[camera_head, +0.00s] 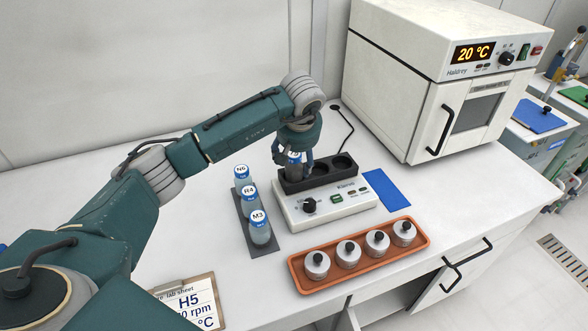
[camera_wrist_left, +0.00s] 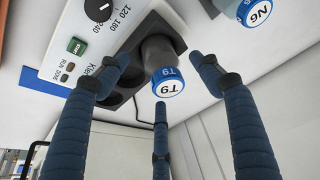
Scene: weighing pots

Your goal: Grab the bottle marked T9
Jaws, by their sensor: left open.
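The bottle marked T9 (camera_wrist_left: 168,82) has a blue and white cap and stands in a dark well block on a white benchtop device (camera_head: 325,208). In the head view, the bottle (camera_head: 295,172) is partly hidden by my left gripper (camera_head: 294,160). In the left wrist view, my left gripper (camera_wrist_left: 162,80) is open, with its three dark blue fingers spread around the T9 cap. I see gaps between the fingers and the cap. My right gripper is not in view.
Bottles N6 (camera_head: 241,173), R4 (camera_head: 249,194) and M3 (camera_head: 259,227) stand on a grey mat left of the device. An orange tray (camera_head: 340,281) with several lidded metal pots is in front. A white oven (camera_head: 432,75) stands at back right; a blue pad (camera_head: 386,189) lies beside the device.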

